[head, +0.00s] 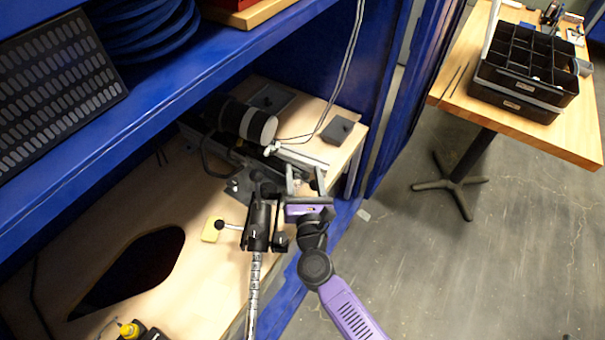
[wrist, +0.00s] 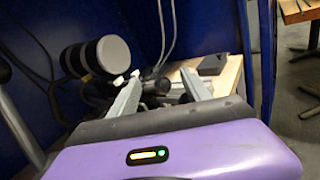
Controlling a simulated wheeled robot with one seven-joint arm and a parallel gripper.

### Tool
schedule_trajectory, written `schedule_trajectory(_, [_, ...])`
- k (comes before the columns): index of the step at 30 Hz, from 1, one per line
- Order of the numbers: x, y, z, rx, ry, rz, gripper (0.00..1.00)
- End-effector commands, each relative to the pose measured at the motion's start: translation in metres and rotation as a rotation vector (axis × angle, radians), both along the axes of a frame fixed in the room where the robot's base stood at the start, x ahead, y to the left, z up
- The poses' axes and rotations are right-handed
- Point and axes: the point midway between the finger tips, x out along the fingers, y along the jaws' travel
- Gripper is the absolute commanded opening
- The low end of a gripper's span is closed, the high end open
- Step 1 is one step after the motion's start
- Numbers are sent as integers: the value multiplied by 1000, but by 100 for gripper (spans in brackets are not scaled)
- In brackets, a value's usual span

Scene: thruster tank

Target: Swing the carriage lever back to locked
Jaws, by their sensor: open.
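The carriage (head: 258,226) is a black block on a graduated metal rail, on the wooden bench in the head view. Its lever (head: 230,227) is a short metal rod with a black ball knob, pointing left from the carriage. A metal rod with a dark ball, apparently this lever (wrist: 17,122), shows at the left edge of the wrist view. My gripper (head: 304,178) is open, to the right of and beyond the carriage. In the wrist view its two grey fingers (wrist: 162,80) are apart, with nothing clearly held between them. The lever is outside the fingers.
A black and white cylinder (head: 247,121) with cables lies beyond my gripper. A blue shelf (head: 190,75) overhangs the bench at upper left. A dark opening (head: 135,268) is in the benchtop. A black organizer (head: 525,75) stands on the far right table.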

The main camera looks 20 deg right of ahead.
Motion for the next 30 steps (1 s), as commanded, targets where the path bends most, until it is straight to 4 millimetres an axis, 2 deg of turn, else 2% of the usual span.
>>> schedule_trajectory(7, [0,-1,3,0,-3,-2,57])
schedule_trajectory(11, [1,-1,15,1,-4,-2,57])
schedule_trajectory(30, [0,0,155,2,-5,0,57])
